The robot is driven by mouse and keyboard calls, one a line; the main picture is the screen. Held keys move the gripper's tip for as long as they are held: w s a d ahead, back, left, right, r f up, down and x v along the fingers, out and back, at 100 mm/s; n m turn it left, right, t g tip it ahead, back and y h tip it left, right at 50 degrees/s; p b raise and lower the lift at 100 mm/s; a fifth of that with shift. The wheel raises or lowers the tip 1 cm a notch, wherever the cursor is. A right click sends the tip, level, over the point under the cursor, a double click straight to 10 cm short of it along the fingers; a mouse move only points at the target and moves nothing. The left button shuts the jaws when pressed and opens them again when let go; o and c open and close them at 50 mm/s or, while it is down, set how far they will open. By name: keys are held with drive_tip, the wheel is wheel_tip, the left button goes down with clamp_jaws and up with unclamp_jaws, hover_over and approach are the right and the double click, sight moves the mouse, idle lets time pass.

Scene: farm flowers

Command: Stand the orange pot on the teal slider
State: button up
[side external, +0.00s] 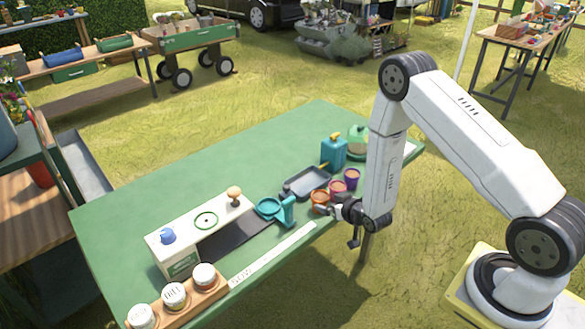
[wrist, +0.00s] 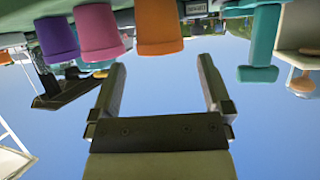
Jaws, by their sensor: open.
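The orange pot (side external: 319,197) stands upright on the green table near its front edge, at the left end of a row of pots. My gripper (side external: 338,225) is open and empty at the table's front edge, just right of the orange pot. In the wrist view, which looks upside down, the orange pot (wrist: 158,28) lies ahead of and between my open fingers (wrist: 161,65), apart from them. The slider's teal post (wrist: 262,42) shows to the right.
A pink pot (side external: 338,187) and a purple pot (side external: 352,177) stand close beside the orange pot. A dark tray (side external: 306,181) and a teal jug (side external: 334,151) are behind them. A white box (side external: 182,238) with a dark track stands left. The back of the table is clear.

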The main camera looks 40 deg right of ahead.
drive_tip(key=shift+v, duration=1.7)
drive_tip(key=shift+r, duration=0.1)
drive_tip(key=s+a+r+n+g+y, duration=0.1)
drive_tip(key=s+a+r+g, duration=0.3)
drive_tip(key=r, duration=0.4)
drive_tip(key=s+a+r+n+g+y, duration=0.1)
drive_tip(key=s+a+r+g, duration=0.4)
drive_tip(key=s+r, duration=0.3)
drive_tip(key=shift+s+r+g, duration=0.2)
drive_tip(key=shift+s+g, duration=0.3)
drive_tip(key=shift+s, duration=0.1)
drive_tip(key=shift+w, duration=0.1)
